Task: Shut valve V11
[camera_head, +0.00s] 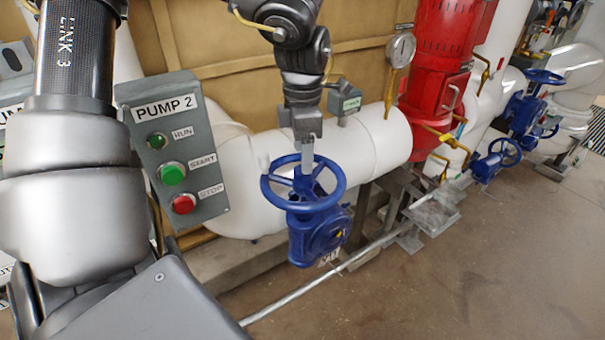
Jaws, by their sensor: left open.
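A blue valve (318,232) with a round blue handwheel stands in the middle of the head view, before a white pipe. A small tag below its body is partly hidden and seems to end in "11". My left gripper (306,172) points down at the handwheel, with its fingers at the far part of the wheel, over the opening between rim and hub. It is open. I cannot tell whether the fingers touch the rim or spokes. My right gripper is not in view.
A grey PUMP 2 box (173,150) with RUN, START and STOP stands left of the valve. A red pump (437,75) and a gauge (401,50) are behind right. More blue valves (497,160) stand farther right. The floor (470,270) at front right is clear.

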